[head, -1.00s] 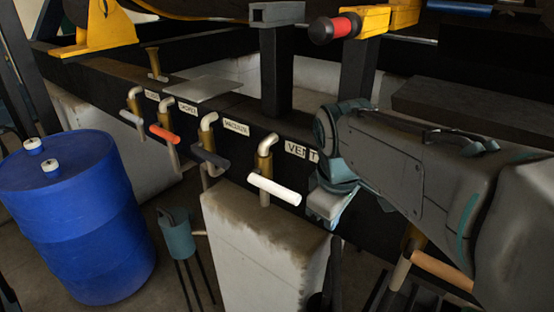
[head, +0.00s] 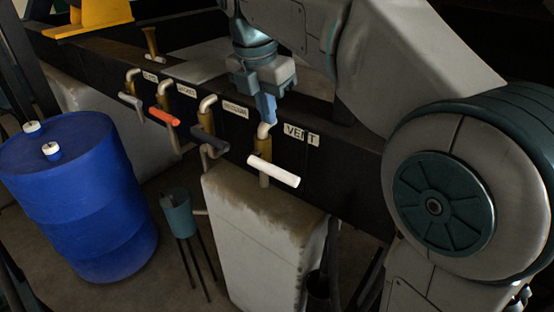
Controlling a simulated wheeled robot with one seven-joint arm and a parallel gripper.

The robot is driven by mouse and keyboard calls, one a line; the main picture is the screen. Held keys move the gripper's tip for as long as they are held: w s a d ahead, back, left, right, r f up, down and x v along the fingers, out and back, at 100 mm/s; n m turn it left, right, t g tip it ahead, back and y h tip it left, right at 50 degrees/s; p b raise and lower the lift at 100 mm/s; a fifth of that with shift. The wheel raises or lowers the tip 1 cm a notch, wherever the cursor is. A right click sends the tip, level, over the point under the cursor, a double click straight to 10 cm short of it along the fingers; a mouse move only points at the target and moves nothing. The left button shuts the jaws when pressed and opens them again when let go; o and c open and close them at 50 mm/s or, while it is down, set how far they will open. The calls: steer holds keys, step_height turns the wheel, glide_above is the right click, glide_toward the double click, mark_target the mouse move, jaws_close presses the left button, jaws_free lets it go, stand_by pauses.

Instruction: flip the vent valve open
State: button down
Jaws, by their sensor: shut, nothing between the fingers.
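The vent valve is the one beside the VENT label (head: 301,134) on the dark beam. Its white handle (head: 273,171) sticks out sideways, sloping down to the right, in front of its brass body (head: 263,150). My gripper (head: 268,112) points down just above the top of this valve, with its blue fingers close together and nothing seen between them. The fingertips appear near the pale elbow at the valve's top; I cannot tell whether they touch it. The gripper is above and behind the white handle, apart from it.
Left along the beam are valves with a dark handle (head: 210,141), an orange handle (head: 164,116) and a grey handle (head: 131,101). A concrete block (head: 262,225) stands below the vent valve. A blue drum (head: 78,200) and a teal funnel on legs (head: 177,213) stand at left.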

mark_target(278, 171)
steer(key=f, duration=0.4)
steer(key=w+d+f, duration=0.1)
steer(key=f, duration=0.4)
steer(key=w+f, duration=0.1)
steer(key=f, duration=0.3)
steer(key=shift+d+f+b, duration=0.3)
steer(key=shift+d+f, duration=0.05)
steer(key=shift+f, duration=0.05)
steer(key=shift+f+b, duration=0.15)
steer(key=shift+b, duration=0.15)
